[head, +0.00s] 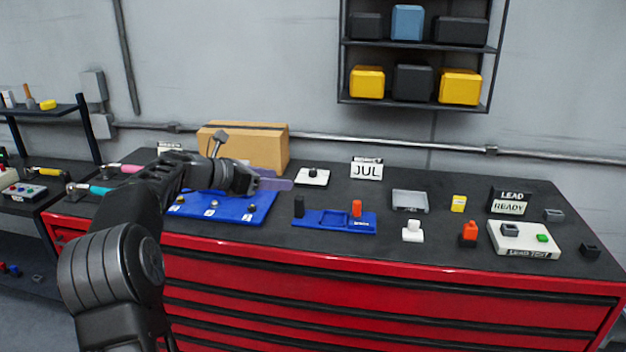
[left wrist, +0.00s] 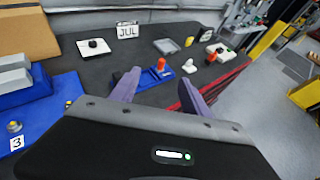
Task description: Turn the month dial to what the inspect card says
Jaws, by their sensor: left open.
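The month dial looks to be the small white plate with a black knob (head: 313,177) at the back middle of the bench; its setting is too small to read. It also shows in the left wrist view (left wrist: 93,47), ahead and left of the fingers. My right gripper is not in view.
A blue panel (head: 235,211) lies below my left arm, with a cardboard box (head: 270,148) behind. A blue tray (head: 335,222) with black and orange pegs is in front of the dial. A grey tray (head: 410,201) and lead test box (head: 524,240) stand to the right.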

